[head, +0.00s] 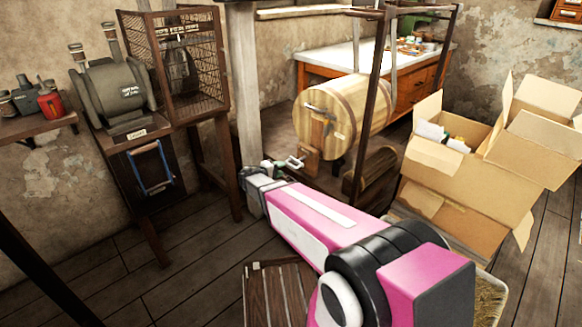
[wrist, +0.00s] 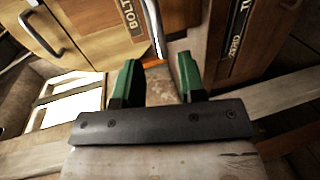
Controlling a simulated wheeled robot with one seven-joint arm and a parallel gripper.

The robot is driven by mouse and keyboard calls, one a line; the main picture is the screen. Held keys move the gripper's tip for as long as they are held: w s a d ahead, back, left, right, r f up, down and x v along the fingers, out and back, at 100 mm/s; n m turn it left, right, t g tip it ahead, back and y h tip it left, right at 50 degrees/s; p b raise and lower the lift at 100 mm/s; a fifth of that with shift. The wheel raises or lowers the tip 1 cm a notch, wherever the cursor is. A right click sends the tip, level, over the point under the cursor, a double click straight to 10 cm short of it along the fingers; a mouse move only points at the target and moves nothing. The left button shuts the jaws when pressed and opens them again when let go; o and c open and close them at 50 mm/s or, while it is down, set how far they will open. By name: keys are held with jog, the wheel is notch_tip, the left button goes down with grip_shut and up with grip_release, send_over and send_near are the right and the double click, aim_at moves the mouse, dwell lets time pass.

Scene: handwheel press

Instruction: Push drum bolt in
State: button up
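A round wooden drum (head: 340,112) stands on its side in the middle of the head view, with a small wooden block (head: 309,161) by its lower front. A pale metal handle (head: 296,162), seemingly the drum bolt, sticks out there, just past my gripper (head: 268,170). In the wrist view a plate reading "BOLT" (wrist: 128,14) sits on a wooden face, and a bright metal bar (wrist: 153,28) shows beside it. The bar lies beyond the fingertips. Whether they touch it, and how deep the bolt sits, I cannot tell.
Open cardboard boxes (head: 450,175) stand at the right. A bench grinder (head: 115,92) and wire cage (head: 180,65) are at the left. Bare floor (head: 205,280) lies at the front left.

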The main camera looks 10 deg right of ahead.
aim_at(291, 165)
jog(key=x, duration=0.7)
jog(key=shift+w+d, duration=0.1)
jog(key=shift+d, duration=0.05)
